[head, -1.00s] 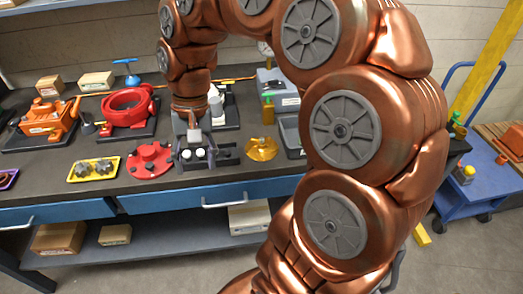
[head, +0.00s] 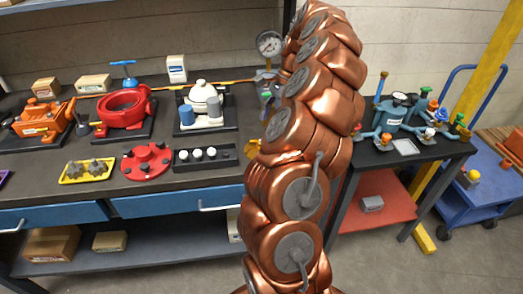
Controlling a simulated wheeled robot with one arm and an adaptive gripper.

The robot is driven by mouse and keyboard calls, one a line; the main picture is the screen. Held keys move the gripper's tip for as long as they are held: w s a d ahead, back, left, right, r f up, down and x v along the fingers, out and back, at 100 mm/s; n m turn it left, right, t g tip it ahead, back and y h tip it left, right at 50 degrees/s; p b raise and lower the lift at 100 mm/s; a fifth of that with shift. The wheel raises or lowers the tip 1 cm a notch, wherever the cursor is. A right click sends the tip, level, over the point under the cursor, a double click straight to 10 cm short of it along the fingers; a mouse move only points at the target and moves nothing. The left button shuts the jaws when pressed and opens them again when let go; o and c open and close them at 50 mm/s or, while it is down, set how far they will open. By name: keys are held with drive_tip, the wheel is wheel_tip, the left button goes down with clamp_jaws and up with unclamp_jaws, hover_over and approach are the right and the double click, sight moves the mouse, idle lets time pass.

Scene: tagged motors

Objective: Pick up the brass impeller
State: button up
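The brass impeller is a gold, lobed disc on the dark workbench (head: 60,152). Only a gold sliver of it (head: 251,152) shows in the head view, at the left edge of my copper arm. My arm rises in front of it and hides the rest. My gripper does not show; the far end of my arm is hidden behind its nearer links or lies out of the picture.
Left of the sliver are a black tray with white balls (head: 205,155), a red flange (head: 147,161) and a yellow tray of gears (head: 89,171). Behind stand a red ring housing (head: 122,109), a white pump (head: 203,95) and a gauge (head: 269,43). A side table (head: 405,150) stands right.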

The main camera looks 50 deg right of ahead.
sight(251, 149)
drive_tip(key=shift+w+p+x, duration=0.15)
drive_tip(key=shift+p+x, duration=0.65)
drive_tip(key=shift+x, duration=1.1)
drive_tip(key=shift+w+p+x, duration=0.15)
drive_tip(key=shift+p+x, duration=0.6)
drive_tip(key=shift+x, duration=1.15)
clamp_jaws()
